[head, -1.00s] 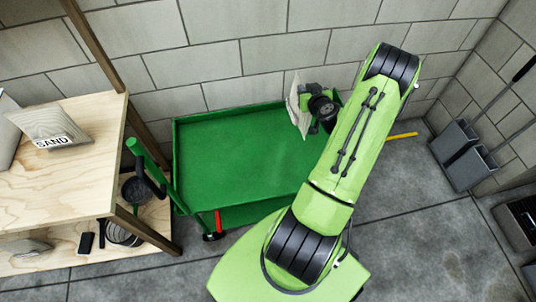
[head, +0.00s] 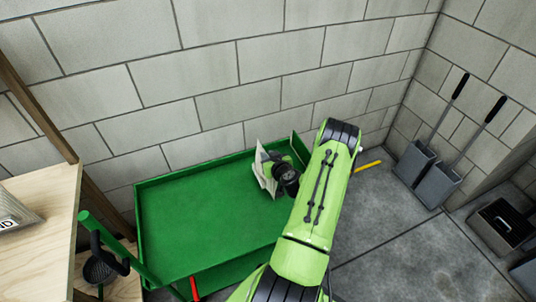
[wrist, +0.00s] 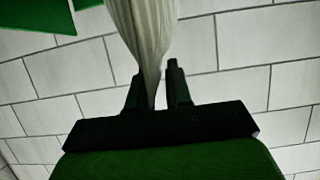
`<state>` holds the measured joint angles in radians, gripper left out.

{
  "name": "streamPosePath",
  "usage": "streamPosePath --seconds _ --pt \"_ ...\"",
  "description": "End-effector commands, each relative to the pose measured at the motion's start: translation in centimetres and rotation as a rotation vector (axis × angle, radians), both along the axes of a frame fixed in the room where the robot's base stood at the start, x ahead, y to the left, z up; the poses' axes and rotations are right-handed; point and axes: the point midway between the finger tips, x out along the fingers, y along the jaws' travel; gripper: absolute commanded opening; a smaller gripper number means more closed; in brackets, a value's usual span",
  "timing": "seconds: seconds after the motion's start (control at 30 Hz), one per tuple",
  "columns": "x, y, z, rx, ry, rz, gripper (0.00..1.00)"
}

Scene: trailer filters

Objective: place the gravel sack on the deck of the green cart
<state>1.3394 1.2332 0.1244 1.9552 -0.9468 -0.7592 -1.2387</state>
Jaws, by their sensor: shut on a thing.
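The green cart (head: 200,222) stands against the block wall, its flat deck bare on the left and middle. My gripper (head: 276,165) is over the right end of the deck, shut on a pale sack (head: 264,172). The sack hangs tilted, and its printed face is not visible, so I cannot read a label. I cannot tell exactly how high it is above the deck. In the wrist view, the fingers of my gripper (wrist: 160,92) pinch the gathered end of the sack (wrist: 148,30).
A wooden shelf (head: 40,205) with another sack (head: 12,212) on it stands at the left, beside the cart's green handle (head: 105,232). Two grey dustpans (head: 437,185) lean on the right wall. A yellow bar (head: 368,166) lies behind my arm.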

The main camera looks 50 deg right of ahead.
Motion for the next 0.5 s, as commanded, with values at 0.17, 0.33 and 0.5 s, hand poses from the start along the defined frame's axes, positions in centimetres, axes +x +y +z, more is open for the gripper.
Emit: streamPosePath --seconds 0.17,0.33,0.5 --pt "0.16 -0.08 0.19 -0.003 -0.009 -0.001 0.00" --pt "0.00 0.03 -0.04 0.002 0.000 0.001 0.45" --pt "0.00 0.03 -0.04 0.001 -0.001 0.001 0.45"
